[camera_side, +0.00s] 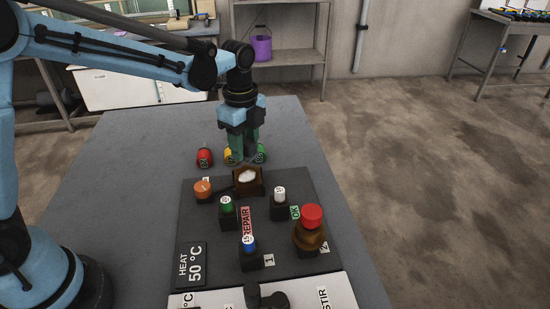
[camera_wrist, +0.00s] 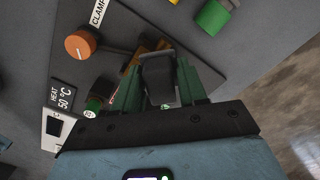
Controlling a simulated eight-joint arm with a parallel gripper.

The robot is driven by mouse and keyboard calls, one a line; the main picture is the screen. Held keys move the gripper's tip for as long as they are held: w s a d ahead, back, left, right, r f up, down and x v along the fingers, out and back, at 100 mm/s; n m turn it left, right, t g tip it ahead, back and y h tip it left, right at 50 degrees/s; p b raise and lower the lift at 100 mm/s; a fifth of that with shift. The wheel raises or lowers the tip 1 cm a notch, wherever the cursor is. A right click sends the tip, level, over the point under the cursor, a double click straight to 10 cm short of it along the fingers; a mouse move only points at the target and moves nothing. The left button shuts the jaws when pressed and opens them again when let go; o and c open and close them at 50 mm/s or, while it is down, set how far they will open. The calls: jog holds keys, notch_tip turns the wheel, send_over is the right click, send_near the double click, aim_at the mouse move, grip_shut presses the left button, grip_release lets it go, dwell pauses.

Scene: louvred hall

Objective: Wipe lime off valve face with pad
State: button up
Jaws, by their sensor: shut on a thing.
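My gripper (camera_side: 243,155) points down at the far edge of the dark board, with green fingers. In the wrist view my gripper (camera_wrist: 159,92) is shut on a dark grey block (camera_wrist: 159,75), which seems to be the pad. A brown block with a white patch on its face (camera_side: 247,179), seemingly the valve face with lime, stands on the board just in front of the fingers. In the wrist view the brown block (camera_wrist: 145,50) is mostly hidden behind the pad. I cannot tell whether the pad touches it.
An orange knob (camera_side: 203,188) is left of the brown block. Green-capped (camera_side: 227,204), white-capped (camera_side: 279,193) and blue-capped (camera_side: 249,243) vials stand in dark holders. A brown bottle with a red cap (camera_side: 312,218) stands right. Red (camera_side: 204,157), yellow and green cylinders lie behind.

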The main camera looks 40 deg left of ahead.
aim_at(244, 141)
jog(key=shift+r, duration=2.4)
jog(key=shift+s+f, duration=0.1)
jog(key=shift+s, duration=0.05)
jog(key=shift+f, duration=0.15)
